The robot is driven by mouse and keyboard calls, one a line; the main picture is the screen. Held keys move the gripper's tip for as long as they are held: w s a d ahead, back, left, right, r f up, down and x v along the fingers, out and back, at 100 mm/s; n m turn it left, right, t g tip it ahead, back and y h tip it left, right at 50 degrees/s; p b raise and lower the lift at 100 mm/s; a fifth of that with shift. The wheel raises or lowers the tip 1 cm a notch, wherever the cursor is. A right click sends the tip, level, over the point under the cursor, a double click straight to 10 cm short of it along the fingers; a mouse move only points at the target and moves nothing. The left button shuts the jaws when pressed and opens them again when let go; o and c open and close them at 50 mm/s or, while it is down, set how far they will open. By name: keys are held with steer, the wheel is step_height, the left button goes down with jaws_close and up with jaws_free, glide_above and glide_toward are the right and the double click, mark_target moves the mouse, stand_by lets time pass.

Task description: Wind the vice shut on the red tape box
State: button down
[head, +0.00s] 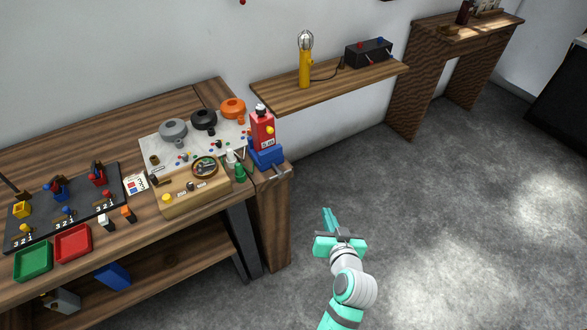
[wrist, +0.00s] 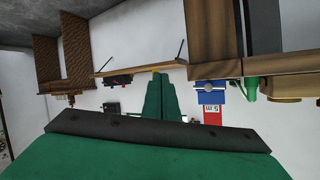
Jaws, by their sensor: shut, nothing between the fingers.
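The red tape box (head: 261,124) stands upright in the blue vice (head: 266,156) at the right end of the workbench. I cannot tell how tightly the jaws sit around it. A thin grey handle (head: 280,174) shows at the vice's front, near the bench edge. My gripper (head: 327,214) is shut and empty, out over the floor to the right of the bench, apart from the vice. The wrist view is upside down. In it the blue vice (wrist: 211,97) and red box (wrist: 212,115) lie right of my closed fingers (wrist: 162,82).
Left of the vice are a green bottle (head: 239,172), a wooden block with a magnifier (head: 190,190) and tape rolls (head: 204,120) on a white sheet. The floor around my gripper is clear.

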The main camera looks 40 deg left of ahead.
steer(key=w+a+r+n+g+y, duration=0.3)
steer(key=a+r+n+g, duration=0.35)
steer(key=r, duration=0.55)
steer(key=t, duration=0.1)
glide_above(277, 170)
steer(key=w+d, duration=0.2)
steer(key=d, duration=0.3)
step_height(277, 170, down, 3)
steer(key=shift+s+f+n, duration=0.1)
steer(key=shift+f+n, duration=0.25)
steer(key=shift+f, duration=1.6)
steer(key=shift+w+d+f+m+g, duration=0.2)
steer(key=shift+f+m+g, duration=0.1)
steer(key=shift+m, duration=0.3)
steer(key=shift+w+f+m+g+y, duration=0.15)
steer(key=shift+f+m+g+y, duration=0.45)
steer(key=shift+m, duration=0.45)
steer(key=shift+w+f+m+g+y, duration=0.15)
steer(key=shift+f+m+g+y, duration=0.25)
steer(key=shift+f+m+g, duration=0.5)
steer(key=shift+r+m, duration=0.25)
steer(key=shift+r, duration=0.1)
